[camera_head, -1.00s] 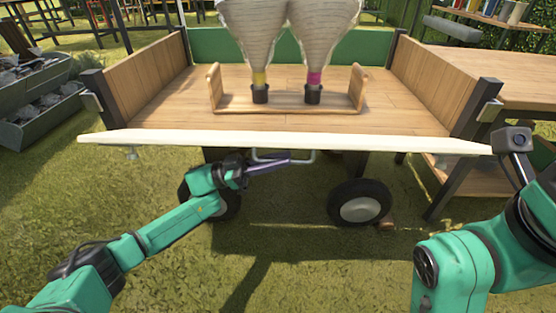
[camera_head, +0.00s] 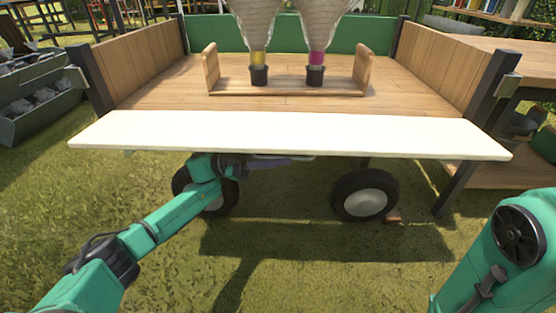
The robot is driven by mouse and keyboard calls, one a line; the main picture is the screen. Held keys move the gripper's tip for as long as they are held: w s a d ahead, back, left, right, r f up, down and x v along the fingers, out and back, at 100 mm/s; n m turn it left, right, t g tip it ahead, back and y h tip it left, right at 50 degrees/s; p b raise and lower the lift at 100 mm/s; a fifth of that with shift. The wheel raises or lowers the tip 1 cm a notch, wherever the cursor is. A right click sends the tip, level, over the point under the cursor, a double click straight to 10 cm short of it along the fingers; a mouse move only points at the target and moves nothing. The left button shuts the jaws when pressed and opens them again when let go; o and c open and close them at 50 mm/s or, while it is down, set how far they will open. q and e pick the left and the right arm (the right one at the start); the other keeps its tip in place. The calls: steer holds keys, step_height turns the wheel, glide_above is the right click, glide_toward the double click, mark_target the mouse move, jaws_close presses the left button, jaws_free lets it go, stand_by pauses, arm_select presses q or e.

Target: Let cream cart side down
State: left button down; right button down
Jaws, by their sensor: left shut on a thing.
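The cream cart side (camera_head: 290,133) is a long pale board along the near edge of the wooden cart bed (camera_head: 190,85). It leans outward toward me, with its broad inner face showing. My left gripper (camera_head: 268,163) is under the board's near edge, at the metal handle (camera_head: 300,158), of which only a little shows. It is shut on the handle, but its fingertips are mostly hidden by the board. My right arm shows at the lower right, and its gripper is out of view.
A wooden carrier (camera_head: 290,91) with two wrapped bouquets in dark pots stands on the bed. Brown side walls (camera_head: 140,59) and a green back wall (camera_head: 380,38) enclose it. Black wheels (camera_head: 365,195) stand below. A wooden table (camera_head: 535,88) is close at right. Grass in front is free.

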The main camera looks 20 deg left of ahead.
arm_select(q)
steer(key=shift+r, duration=0.15)
steer(key=c, duration=0.9)
jaws_free()
steer(key=shift+a, duration=0.1)
steer(key=shift+w+a, duration=0.1)
steer(key=shift+a, duration=0.2)
steer(key=b+v, duration=0.1)
steer(key=v, duration=1.3)
steer(key=shift+d+b, duration=0.1)
steer(key=shift+b, duration=0.2)
